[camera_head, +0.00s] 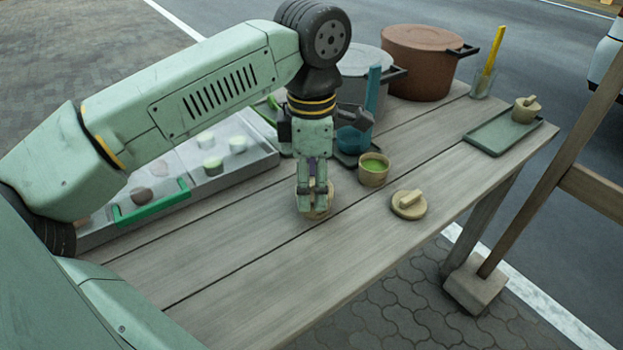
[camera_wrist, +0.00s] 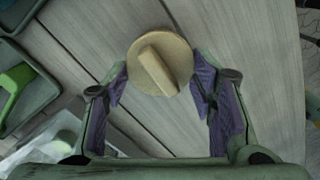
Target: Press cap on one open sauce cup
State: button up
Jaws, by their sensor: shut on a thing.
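My gripper (camera_head: 316,192) points down over the table. It is shut on a round beige cap (camera_wrist: 160,62) with a bar handle, which sits between the fingertips in the wrist view. In the head view the fingers cover most of this beige thing (camera_head: 318,210), low at the tabletop; I cannot tell whether a cup is under the cap. An open cup of green sauce (camera_head: 373,170) stands upright just right of my gripper. A second beige cap (camera_head: 408,206) with a bar handle lies on the table further right.
A green tray (camera_head: 480,139) at the right holds a capped cup (camera_head: 525,110). Two pots, grey (camera_head: 363,68) and brown (camera_head: 424,60), stand at the back. A compartmented container (camera_head: 240,172) with a green handle (camera_head: 150,206) lies left. The table's front (camera_head: 300,260) is clear.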

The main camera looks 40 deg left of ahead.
jog(key=shift+f, duration=0.15)
dwell(0.4)
jog(key=o, duration=0.8)
jog(key=shift+o, duration=0.2)
jog(key=o, duration=0.4)
jog(key=shift+o, duration=0.2)
jog(key=shift+r+p, duration=1.9)
jog(key=shift+r, duration=1.15)
